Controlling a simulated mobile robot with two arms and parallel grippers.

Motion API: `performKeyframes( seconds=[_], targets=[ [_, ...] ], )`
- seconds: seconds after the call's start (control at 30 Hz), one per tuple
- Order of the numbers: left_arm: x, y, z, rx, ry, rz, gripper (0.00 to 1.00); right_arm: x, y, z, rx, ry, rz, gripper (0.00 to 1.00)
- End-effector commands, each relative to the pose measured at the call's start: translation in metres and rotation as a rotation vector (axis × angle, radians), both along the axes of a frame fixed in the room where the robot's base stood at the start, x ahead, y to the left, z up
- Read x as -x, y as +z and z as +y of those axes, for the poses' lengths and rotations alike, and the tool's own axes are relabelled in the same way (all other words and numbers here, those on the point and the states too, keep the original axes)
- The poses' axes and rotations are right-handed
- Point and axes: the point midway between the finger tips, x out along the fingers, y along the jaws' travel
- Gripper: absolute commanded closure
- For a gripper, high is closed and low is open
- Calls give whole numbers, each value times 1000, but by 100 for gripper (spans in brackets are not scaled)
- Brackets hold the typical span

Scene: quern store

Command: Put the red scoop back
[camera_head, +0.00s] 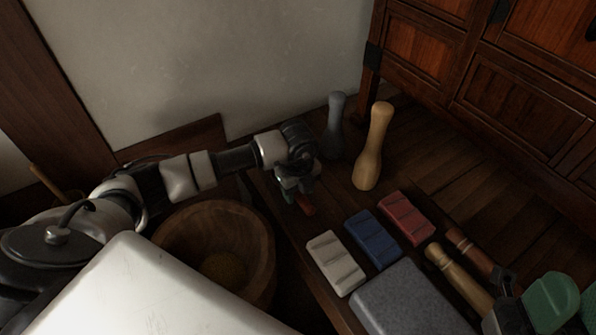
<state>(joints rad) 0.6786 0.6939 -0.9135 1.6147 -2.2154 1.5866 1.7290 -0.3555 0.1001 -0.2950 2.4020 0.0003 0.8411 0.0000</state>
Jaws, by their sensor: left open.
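My left gripper (297,192) reaches in from the left and points down over the near left edge of the dark wooden top; its fingers are open. A red grooved block (406,218) lies on the wooden top, beside a blue grooved block (373,239) and a white grooved block (336,263).
A grey pestle (336,125) and a pale wooden pestle (374,148) stand behind. A wooden bowl (262,232) is at left. A grey stone slab (412,302), wooden-handled tools (458,277) and green rounded pieces (551,303) lie in front. A wooden cabinet (520,100) stands behind right.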

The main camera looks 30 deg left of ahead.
Motion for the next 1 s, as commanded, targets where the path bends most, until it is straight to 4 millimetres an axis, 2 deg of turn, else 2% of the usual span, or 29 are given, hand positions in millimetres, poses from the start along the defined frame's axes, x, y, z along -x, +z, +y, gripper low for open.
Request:
performKeyframes(
  seconds=[0.17, 0.5, 0.8, 1.0],
  targets=[
    [-1, 28, 0, 0, 0, -4, 52, -25, 0, 5, 61, -10, 189, 57],
    [-1, 77, 0, 0, 0, -4, 52, -72, -31, 11, 192, -33, 622, 57],
    [0, 108, 0, 0, -1, -4, 52, -90, -63, 10, 271, -46, 902, 57],
    [0, 114, 0, 0, 0, -1, 52, -92, -72, 9, 288, -49, 964, 57]
  ],
)
